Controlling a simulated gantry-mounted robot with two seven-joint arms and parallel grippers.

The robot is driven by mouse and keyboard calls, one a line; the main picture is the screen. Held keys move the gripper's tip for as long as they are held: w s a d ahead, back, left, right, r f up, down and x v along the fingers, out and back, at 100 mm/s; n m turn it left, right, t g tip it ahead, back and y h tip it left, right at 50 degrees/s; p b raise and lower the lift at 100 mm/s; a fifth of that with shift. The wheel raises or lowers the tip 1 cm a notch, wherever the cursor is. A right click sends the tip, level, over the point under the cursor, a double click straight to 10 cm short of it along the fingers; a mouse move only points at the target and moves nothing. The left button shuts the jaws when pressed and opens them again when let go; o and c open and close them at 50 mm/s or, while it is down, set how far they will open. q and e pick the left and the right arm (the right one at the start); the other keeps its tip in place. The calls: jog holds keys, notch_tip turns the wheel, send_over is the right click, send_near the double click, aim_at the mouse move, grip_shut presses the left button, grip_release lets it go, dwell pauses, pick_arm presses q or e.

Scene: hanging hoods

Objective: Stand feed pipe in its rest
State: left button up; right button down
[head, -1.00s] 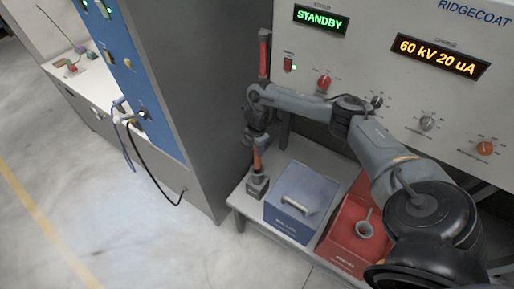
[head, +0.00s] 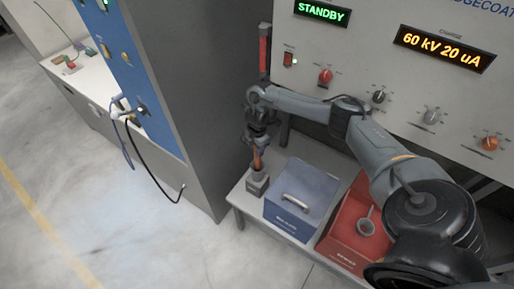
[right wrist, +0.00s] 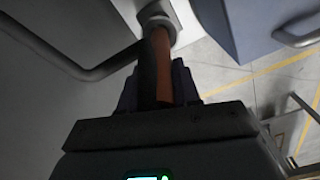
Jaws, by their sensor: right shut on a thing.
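My right gripper (head: 258,140) is shut around the orange-red feed pipe (head: 258,160), which stands nearly upright. A red length (head: 264,55) above, in line with it, looks like its upper part; my arm hides the middle. The pipe's lower end is at the small grey rest (head: 257,184) on the low bench. In the right wrist view the pipe (right wrist: 163,62) runs from between the dark fingers to the rest's round grey collar (right wrist: 158,20). The end appears to be in the collar, but its depth is hidden. My left gripper is not in view.
A blue lidded box (head: 301,193) with a handle stands right of the rest on the bench (head: 240,198). A red bin (head: 343,247) holding a grey cup (head: 366,225) is further right. A tall grey cabinet (head: 185,90) stands close on the left.

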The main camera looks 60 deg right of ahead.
aim_at(257, 161)
jog(key=shift+f+b, duration=0.75)
jog(key=shift+f, duration=0.75)
jog(key=shift+f+b, duration=1.15)
jog(key=shift+f, duration=0.65)
jog(key=shift+f+b, duration=0.85)
jog(key=shift+f, duration=0.55)
jog(key=c, duration=0.7)
grip_release()
jog(key=shift+c, duration=0.2)
jog(key=shift+r, duration=0.1)
